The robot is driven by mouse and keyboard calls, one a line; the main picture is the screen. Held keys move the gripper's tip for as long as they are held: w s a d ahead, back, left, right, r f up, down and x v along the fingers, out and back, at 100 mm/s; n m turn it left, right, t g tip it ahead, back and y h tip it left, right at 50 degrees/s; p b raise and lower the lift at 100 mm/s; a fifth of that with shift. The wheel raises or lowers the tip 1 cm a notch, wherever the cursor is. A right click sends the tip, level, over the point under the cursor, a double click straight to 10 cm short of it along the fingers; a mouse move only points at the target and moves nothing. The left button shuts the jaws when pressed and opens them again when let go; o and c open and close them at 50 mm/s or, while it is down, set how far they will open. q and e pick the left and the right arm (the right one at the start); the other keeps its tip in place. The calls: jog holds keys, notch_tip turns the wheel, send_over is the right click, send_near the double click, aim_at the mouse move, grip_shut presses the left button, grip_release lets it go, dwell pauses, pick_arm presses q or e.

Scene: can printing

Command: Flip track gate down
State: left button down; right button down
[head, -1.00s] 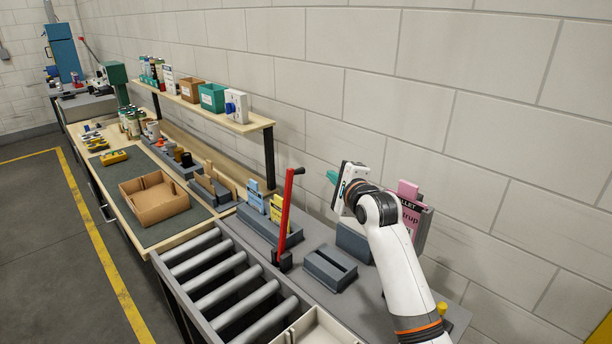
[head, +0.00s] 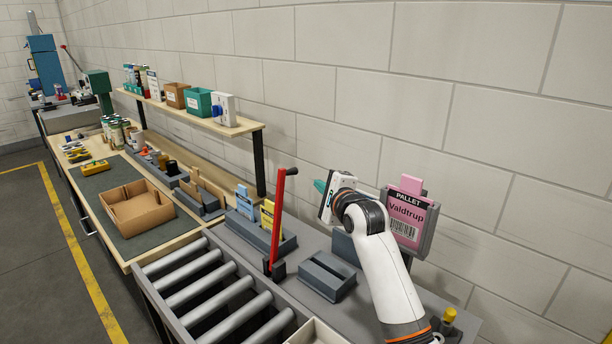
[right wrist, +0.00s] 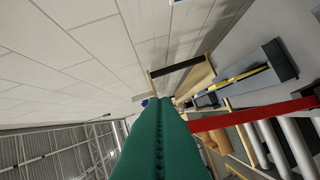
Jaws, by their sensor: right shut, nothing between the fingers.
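The track gate is a red bar (head: 278,222) with a dark handle at its top. It stands nearly upright, leaning slightly right, on a dark pivot block beside the roller track (head: 205,290). My right gripper (head: 319,186) has teal fingers pointing left, just right of the bar's upper part and apart from it in the picture. In the right wrist view the green fingers (right wrist: 160,140) are shut together with nothing between them. The red bar (right wrist: 255,115) crosses to their right there. My left gripper is in no view.
A grey slotted block (head: 327,277) sits right of the gate. Blue and yellow cards (head: 267,216) stand in a holder behind it. A pink pallet sign (head: 408,215) stands behind my right arm. A cardboard box (head: 138,207) lies on the bench left. The rollers look empty.

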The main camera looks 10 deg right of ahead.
jog(key=p+x, duration=0.2)
jog(key=x, duration=0.8)
jog(key=shift+f, duration=0.1)
dwell(0.3)
